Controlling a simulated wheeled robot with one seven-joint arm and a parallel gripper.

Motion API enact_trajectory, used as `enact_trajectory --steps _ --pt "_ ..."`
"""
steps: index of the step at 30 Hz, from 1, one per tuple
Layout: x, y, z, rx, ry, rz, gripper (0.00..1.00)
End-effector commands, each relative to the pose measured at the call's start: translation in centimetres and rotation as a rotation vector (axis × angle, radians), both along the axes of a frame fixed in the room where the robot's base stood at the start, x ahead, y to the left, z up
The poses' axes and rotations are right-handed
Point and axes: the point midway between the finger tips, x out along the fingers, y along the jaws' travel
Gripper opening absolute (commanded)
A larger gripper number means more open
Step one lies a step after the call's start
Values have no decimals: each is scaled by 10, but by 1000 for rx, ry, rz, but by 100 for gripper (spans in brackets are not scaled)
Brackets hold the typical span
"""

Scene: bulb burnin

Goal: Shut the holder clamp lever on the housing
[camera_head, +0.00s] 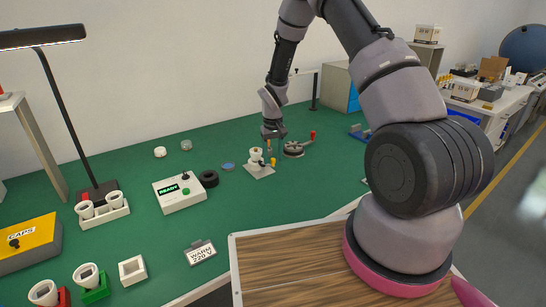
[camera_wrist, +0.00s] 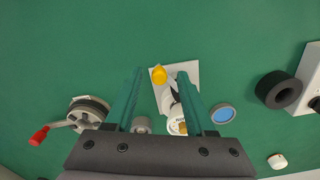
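A white housing (camera_head: 256,155) stands on a small pale plate (camera_head: 262,172) on the green bench; in the wrist view the housing (camera_wrist: 176,112) is partly hidden by my right finger. A lever with a yellow knob (camera_head: 273,162) is at the housing's side; from above, the yellow knob (camera_wrist: 158,74) is at the plate's edge. My gripper (camera_head: 271,147) points down over this spot. In the wrist view my gripper (camera_wrist: 160,75) is open, with the knob in the gap between its green fingers. I see no contact, and the height above the knob is unclear.
A round grey device (camera_head: 293,149) with a red-tipped handle (camera_wrist: 38,135) stands beside the plate. A blue disc (camera_wrist: 222,113), a black ring (camera_wrist: 278,90) and a white control box (camera_head: 180,193) reading READY lie on the other side.

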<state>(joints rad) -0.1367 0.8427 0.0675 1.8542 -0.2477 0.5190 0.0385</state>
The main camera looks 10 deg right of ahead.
Motion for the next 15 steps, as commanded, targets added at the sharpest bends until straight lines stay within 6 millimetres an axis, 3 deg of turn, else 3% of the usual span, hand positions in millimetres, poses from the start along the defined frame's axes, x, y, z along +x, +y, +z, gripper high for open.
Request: enact_trajectory --steps 8,15 --pt "1 0 8 0 -3 0 55" --pt "1 0 52 0 -4 -1 55"
